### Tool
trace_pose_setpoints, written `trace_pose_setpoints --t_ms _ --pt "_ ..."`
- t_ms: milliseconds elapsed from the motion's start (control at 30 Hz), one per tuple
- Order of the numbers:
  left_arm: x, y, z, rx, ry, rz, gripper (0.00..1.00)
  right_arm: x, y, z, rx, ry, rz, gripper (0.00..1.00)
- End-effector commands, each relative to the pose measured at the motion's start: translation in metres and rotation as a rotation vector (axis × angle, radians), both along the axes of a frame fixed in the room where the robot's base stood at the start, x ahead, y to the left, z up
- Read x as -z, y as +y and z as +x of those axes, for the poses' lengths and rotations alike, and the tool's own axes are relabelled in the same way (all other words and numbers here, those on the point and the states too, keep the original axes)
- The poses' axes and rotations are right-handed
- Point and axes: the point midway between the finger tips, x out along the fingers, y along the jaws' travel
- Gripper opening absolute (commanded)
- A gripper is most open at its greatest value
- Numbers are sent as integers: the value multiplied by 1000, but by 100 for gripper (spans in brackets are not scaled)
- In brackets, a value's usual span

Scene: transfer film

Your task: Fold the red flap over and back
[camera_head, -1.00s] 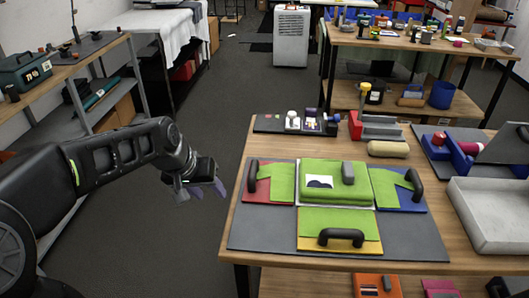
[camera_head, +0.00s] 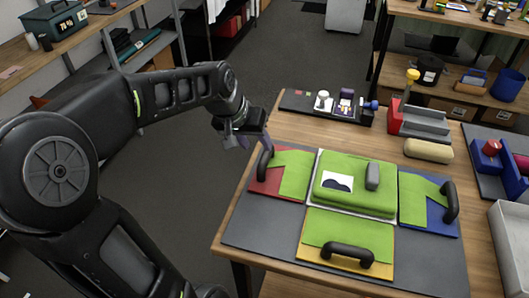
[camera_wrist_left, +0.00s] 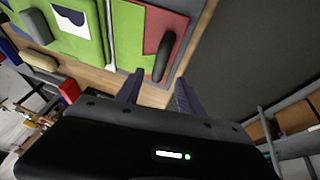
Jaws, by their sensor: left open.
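The red flap (camera_head: 268,181) lies flat on the left side of the fixture, partly covered by green cloth (camera_head: 295,172). A black handle (camera_head: 264,162) stands at its left edge. My left gripper (camera_head: 257,142) is open and empty, just behind and above that handle, apart from it as far as I can tell. In the left wrist view the red flap (camera_wrist_left: 163,32) and its black handle (camera_wrist_left: 164,57) lie beyond my open left fingers (camera_wrist_left: 157,92). My right gripper is out of view.
The green centre block (camera_head: 352,200) carries a white card and a grey block (camera_head: 372,176). A yellow flap (camera_head: 330,258) and a blue flap (camera_head: 436,215) with black handles lie around it on the grey mat (camera_head: 262,244). A small device (camera_head: 345,105) stands behind.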

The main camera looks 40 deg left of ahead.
Motion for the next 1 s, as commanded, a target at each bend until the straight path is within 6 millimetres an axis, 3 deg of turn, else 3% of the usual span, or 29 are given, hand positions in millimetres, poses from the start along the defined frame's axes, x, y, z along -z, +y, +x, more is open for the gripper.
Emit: trace_pose_setpoints --t_ms 500,867,1000 --pt "61 -3 28 1 3 -2 45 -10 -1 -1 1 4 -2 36" --pt "68 -4 31 1 1 -1 45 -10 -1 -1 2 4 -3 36" --pt "68 -4 31 1 1 -1 34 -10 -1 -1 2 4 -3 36"
